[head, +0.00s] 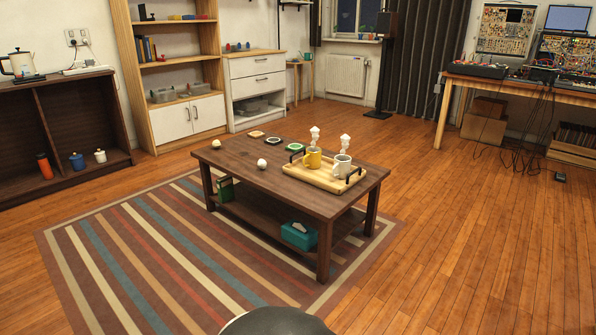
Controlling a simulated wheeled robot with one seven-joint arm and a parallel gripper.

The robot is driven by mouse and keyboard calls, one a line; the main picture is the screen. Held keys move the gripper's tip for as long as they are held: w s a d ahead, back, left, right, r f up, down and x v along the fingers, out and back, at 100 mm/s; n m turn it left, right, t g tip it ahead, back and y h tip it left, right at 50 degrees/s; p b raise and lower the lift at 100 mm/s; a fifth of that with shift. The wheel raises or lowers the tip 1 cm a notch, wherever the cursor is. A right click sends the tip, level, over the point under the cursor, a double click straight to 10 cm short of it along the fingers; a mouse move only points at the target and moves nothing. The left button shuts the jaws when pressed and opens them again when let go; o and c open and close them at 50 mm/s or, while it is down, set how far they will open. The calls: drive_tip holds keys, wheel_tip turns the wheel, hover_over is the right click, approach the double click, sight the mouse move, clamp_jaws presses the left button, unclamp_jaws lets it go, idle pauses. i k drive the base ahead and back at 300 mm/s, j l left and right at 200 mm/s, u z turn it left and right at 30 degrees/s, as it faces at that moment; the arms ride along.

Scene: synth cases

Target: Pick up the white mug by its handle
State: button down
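The white mug (342,166) stands upright on a light wooden tray (318,180) at the right end of the dark coffee table (257,182). A yellow mug (313,158) stands on the same tray, just left of the white one. The white mug is small in this view, and I cannot tell clearly which way its handle points. My gripper is not in view.
Two white figurines (345,143) stand behind the mugs. Wooden floor (470,235) right of the table is clear.

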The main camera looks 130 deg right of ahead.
sight(341, 166)
drive_tip(key=z, duration=4.75)
drive_tip(key=i+j+z, duration=0.2)
drive_tip(key=i+j, duration=0.15)
drive_tip(key=i+j+z, duration=0.15)
drive_tip(key=i+j, duration=0.2)
drive_tip(key=i+j+z, duration=0.2)
drive_tip(key=i+j, duration=0.25)
drive_tip(key=i+j+z, duration=0.15)
drive_tip(key=i+j, duration=0.15)
drive_tip(key=j, duration=0.2)
drive_tip(key=i+j+z, duration=0.2)
drive_tip(key=j, duration=0.3)
drive_tip(key=i, duration=0.1)
